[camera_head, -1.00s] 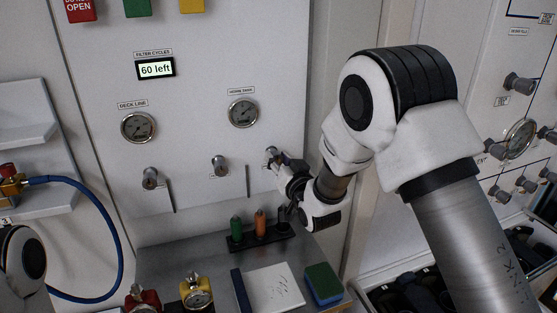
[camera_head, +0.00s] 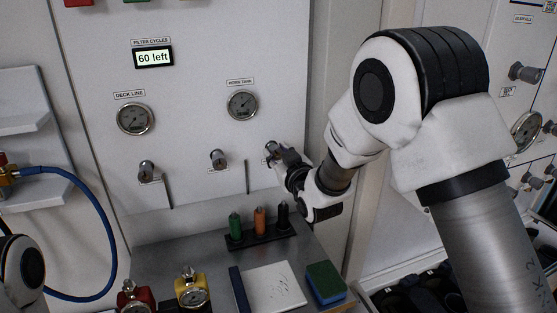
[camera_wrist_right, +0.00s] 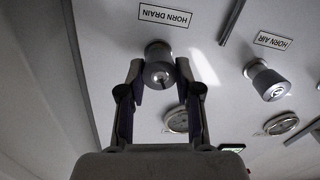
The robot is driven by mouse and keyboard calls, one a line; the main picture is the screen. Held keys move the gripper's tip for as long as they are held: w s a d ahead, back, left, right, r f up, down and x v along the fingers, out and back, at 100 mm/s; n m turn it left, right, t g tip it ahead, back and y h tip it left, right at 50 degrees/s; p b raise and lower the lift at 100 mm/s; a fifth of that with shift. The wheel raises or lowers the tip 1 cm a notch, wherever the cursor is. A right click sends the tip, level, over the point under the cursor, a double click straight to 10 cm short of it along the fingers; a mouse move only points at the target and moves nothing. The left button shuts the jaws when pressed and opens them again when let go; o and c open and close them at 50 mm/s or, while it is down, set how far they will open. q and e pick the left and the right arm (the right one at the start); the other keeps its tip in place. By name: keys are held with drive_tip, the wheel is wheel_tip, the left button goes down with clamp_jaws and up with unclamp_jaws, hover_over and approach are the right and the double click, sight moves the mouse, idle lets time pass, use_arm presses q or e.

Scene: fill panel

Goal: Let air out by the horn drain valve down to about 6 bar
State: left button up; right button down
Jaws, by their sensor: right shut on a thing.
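The horn drain valve (camera_wrist_right: 159,66) is a round metal knob under the HORN DRAIN label in the right wrist view, where the picture is upside down. My right gripper (camera_wrist_right: 160,82) has its two fingers on either side of the knob and is shut on it. In the head view the right gripper (camera_head: 276,152) is at the panel and hides most of this knob. The horn tank gauge (camera_head: 242,105) is above and left of it; its needle is too small to read. A part of my left arm shows at the lower left; its gripper is out of view.
The deck line gauge (camera_head: 135,118) and two more knobs (camera_head: 146,170) (camera_head: 218,159) are on the panel. Below, the shelf holds a marker rack (camera_head: 261,238), a white pad (camera_head: 272,288), a sponge (camera_head: 325,283), and red and yellow gauged fittings (camera_head: 192,290). A blue hose (camera_head: 112,220) hangs left.

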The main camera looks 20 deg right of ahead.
drive_tip(key=shift+n+b, duration=0.3)
drive_tip(key=shift+n, duration=0.2)
drive_tip(key=c, duration=0.8)
unclamp_jaws()
drive_tip(key=shift+w, duration=0.1)
drive_tip(key=shift+w+f, duration=0.15)
drive_tip(key=s, duration=1.2)
drive_tip(key=shift+d, duration=0.4)
